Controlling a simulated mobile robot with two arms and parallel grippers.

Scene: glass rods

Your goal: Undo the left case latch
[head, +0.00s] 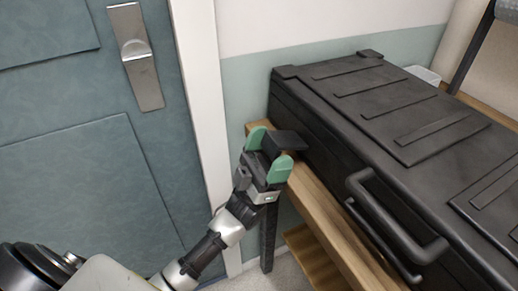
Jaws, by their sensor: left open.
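A large black ribbed case (345,105) lies shut on a wooden bench. Its black carry handle (395,225) sticks out from the front side. The left case latch (287,141) is a dark flap standing out from the case's front near the far left end. My left gripper (268,148) is open, with its two green fingertips at either side of the latch flap. I cannot tell whether the fingers touch it. My right gripper is not in view.
The wooden bench (325,222) has a front edge beside the case and a dark leg below my gripper. A blue-green door (75,160) with a metal handle plate stands at the left. A white container (424,75) is behind the case.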

